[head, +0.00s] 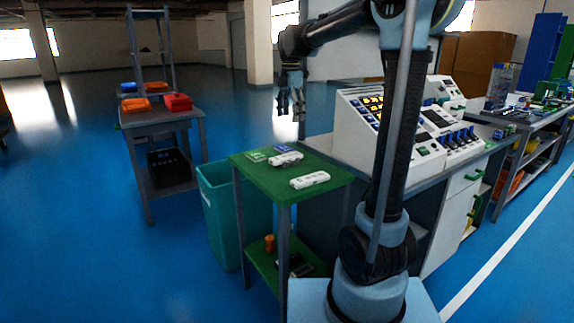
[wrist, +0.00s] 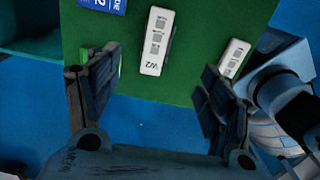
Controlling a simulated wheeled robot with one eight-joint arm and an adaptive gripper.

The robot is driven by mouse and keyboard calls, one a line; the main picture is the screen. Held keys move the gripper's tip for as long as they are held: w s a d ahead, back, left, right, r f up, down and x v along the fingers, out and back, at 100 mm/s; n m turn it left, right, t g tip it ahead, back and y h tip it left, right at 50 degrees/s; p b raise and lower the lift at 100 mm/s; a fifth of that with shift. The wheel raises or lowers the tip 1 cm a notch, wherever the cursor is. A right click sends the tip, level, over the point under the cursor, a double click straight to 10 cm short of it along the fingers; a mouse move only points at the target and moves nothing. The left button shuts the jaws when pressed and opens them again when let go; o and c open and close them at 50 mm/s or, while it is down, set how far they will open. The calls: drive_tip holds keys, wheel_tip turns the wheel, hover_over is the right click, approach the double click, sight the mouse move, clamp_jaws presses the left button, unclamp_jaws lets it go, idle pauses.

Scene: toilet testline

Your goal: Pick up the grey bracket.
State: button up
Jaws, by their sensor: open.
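I cannot make out a grey bracket for certain in either view. A dark grey edge (wrist: 171,42) shows beside a white block marked W2 (wrist: 155,45) in the wrist view; its shape is mostly hidden. The block lies on a green tabletop (wrist: 90,40), and a second white block (wrist: 235,58) lies to its right. In the head view, the green table (head: 258,182) carries two white blocks, the near one (head: 310,180) and the far one (head: 286,158). My gripper (head: 291,108) is open and empty above the table's far side; its spread fingers also show in the wrist view (wrist: 158,72).
A teal bin (head: 215,205) stands left of the table. A control console (head: 365,135) stands to the right. An orange cylinder (head: 269,243) stands on the lower shelf. Open blue floor lies at the left.

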sight(290, 155)
drive_tip(key=f, duration=1.7)
drive_tip(key=shift+w+a+f, duration=0.1)
drive_tip(key=shift+w+f, duration=0.1)
drive_tip(key=c, duration=1.1)
